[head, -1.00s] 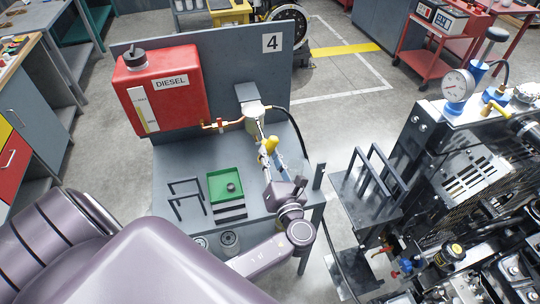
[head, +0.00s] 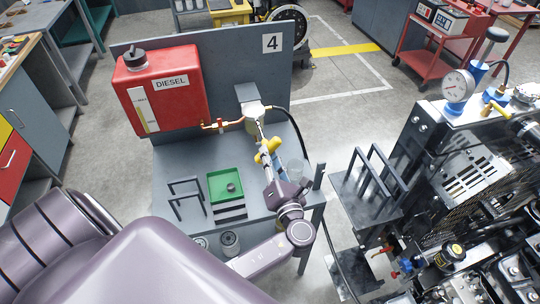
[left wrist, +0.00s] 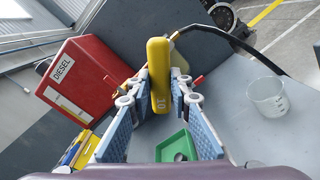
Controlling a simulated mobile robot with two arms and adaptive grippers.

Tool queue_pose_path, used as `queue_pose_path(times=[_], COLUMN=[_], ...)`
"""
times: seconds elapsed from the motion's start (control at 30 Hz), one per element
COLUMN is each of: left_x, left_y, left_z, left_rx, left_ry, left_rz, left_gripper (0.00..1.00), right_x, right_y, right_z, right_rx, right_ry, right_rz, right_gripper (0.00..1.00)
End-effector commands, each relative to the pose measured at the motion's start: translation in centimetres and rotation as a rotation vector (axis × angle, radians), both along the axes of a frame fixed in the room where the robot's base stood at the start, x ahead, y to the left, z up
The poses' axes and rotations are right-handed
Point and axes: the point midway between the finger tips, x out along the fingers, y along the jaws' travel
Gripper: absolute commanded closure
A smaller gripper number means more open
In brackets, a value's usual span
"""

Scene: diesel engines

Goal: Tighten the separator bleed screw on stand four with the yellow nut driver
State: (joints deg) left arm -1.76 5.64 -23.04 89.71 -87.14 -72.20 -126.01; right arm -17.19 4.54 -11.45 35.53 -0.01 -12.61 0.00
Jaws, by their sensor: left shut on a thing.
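Stand four is a grey bench with an upright panel marked 4 (head: 272,43). The separator (head: 250,96) is mounted on the panel, with a dark hose and a brass fuel line at it. My left gripper (head: 266,153) is in front of and below the separator, shut on the yellow nut driver (head: 270,147). In the left wrist view the driver's handle (left wrist: 160,75), marked 10, lies between the blue-padded fingers. The driver's tip and the bleed screw cannot be made out. My right gripper is not in view.
A red diesel tank (head: 165,90) hangs left of the separator. A green tray (head: 225,184) and a dark wire rack (head: 186,195) stand on the bench. A clear beaker (left wrist: 268,97) stands to the right. A large engine (head: 460,180) is beyond the bench's right side.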

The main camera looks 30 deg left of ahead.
Motion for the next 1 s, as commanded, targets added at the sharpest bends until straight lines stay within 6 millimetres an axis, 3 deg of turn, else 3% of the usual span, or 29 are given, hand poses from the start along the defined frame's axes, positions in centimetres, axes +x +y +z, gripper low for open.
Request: queue_pose_path(times=[1.0], left_x=[-1.2], left_y=[-1.5], left_z=[0.0], left_rx=[0.0], left_ry=[-0.002], left_rz=[0.0], left_gripper=[1.0], right_x=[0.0], right_y=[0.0], right_z=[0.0], right_rx=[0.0], right_ry=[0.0], right_rz=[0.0], right_gripper=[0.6])
